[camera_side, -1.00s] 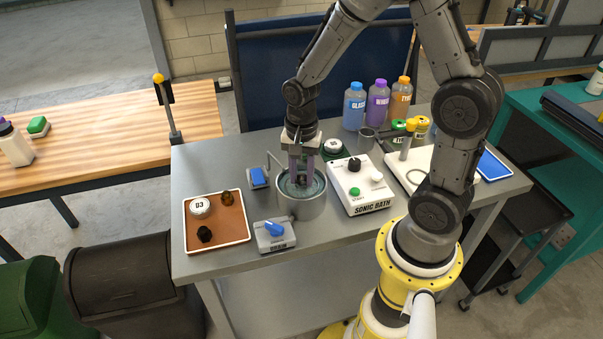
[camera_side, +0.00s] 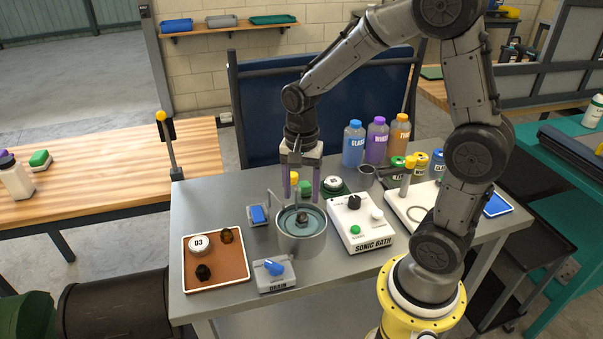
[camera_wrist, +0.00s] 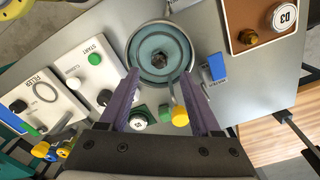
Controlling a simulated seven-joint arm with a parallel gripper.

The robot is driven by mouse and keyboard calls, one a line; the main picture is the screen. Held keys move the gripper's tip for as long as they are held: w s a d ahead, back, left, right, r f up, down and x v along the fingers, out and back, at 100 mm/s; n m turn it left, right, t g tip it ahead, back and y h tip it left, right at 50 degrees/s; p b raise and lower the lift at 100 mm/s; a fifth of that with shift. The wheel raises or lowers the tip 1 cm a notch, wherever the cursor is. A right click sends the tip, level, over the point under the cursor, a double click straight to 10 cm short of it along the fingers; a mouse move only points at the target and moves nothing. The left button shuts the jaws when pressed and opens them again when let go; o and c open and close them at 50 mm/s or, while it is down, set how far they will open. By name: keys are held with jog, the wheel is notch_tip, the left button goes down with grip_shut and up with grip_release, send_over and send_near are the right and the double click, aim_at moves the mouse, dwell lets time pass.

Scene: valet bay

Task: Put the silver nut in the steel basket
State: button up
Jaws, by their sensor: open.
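A small dark grey nut-like piece (camera_side: 302,217), which looks like the silver nut, sits inside the round steel basket or tub (camera_side: 303,245) with a teal inside. In the wrist view the piece (camera_wrist: 158,60) lies near the middle of the tub's floor (camera_wrist: 142,51). I cannot tell whether a separate basket is inside the tub. My gripper (camera_side: 302,198) is above the tub, pointing down, with its two purple fingers apart and nothing between them. The fingers (camera_wrist: 158,74) also show in the wrist view, either side of the tub's near rim.
A brown tray (camera_side: 228,265) at left holds a white D3 puck (camera_side: 199,245), a brass-brown nut (camera_side: 227,236) and a black nut (camera_side: 203,272). A drain box (camera_side: 274,273) and the sonic bath panel (camera_side: 360,222) flank the tub. Bottles (camera_side: 376,140) stand behind.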

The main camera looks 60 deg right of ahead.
aim_at(301, 214)
jog(key=s+a+r+n+t, duration=0.25)
jog(key=s+r+n, duration=0.25)
jog(key=r, duration=0.5)
jog(key=s+a+r+n+t, duration=0.2)
jog(key=s+a+n+t, duration=0.1)
jog(key=s+n, duration=0.5)
jog(key=shift+s+n, duration=0.3)
jog(key=shift+n, duration=0.7)
